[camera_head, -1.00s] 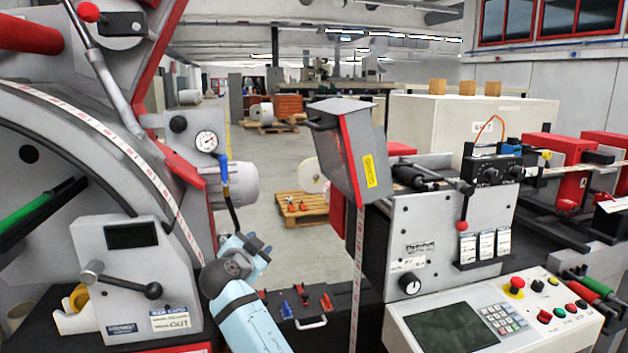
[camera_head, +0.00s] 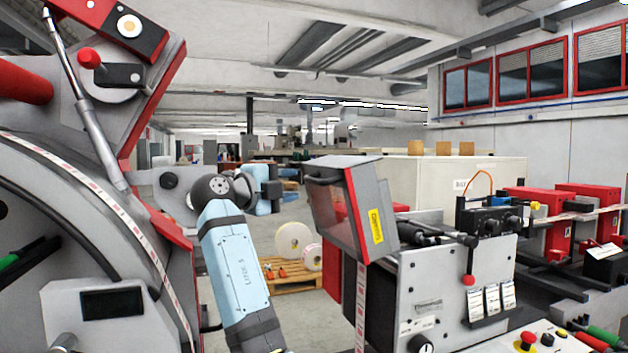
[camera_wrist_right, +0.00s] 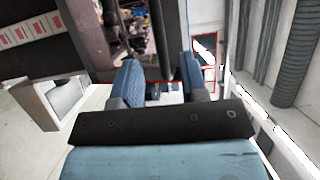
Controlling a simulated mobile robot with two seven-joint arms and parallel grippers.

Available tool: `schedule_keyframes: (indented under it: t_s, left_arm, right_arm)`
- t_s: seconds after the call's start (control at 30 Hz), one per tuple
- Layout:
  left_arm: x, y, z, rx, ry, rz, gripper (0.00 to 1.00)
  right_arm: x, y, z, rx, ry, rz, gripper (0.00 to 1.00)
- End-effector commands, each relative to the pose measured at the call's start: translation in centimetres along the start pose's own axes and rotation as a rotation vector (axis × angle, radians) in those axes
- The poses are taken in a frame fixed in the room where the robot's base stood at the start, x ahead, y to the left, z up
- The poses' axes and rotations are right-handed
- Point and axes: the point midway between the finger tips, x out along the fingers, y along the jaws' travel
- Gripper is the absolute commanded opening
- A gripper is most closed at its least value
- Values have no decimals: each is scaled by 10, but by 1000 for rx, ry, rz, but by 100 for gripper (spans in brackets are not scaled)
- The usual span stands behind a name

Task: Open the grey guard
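The grey guard (camera_head: 365,208) is a box-like cover with a red edge, a see-through side and a yellow label. It sits on top of the machine right of centre in the head view and looks lowered. My right gripper (camera_head: 272,189) is raised left of the guard, with its fingers pointing toward the guard's side. In the head view a gap shows between them. In the right wrist view the gripper (camera_wrist_right: 160,86) has its two blue fingers apart with nothing clearly held between them. A dark panel edge lies beyond the fingertips. My left gripper is not in view.
A large grey machine with red trim (camera_head: 85,215) fills the left side. A control panel with a red button (camera_head: 527,341) is at lower right. A pallet (camera_head: 290,275) with white rolls stands on the floor behind. A striped label web (camera_head: 360,310) runs down below the guard.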

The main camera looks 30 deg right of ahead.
Motion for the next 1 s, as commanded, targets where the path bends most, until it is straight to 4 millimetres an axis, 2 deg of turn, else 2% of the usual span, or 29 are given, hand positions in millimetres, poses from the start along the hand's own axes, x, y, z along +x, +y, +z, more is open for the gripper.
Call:
schedule_keyframes:
  t_s: [0.1,0.33,0.5,0.8,0.97,1.0]
  left_arm:
    - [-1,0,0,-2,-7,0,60]
    - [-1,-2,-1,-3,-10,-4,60]
    - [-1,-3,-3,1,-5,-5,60]
    - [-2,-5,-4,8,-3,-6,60]
    - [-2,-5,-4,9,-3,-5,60]
    - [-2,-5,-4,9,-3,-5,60]
  right_arm:
    - [27,-1,0,-1,2,0,40]
    - [63,0,0,-2,0,0,40]
    - [75,0,0,-2,-1,-1,40]
    - [76,0,0,-2,-2,0,40]
    - [76,0,0,-2,-2,0,3]
    - [76,0,0,-2,-2,0,0]
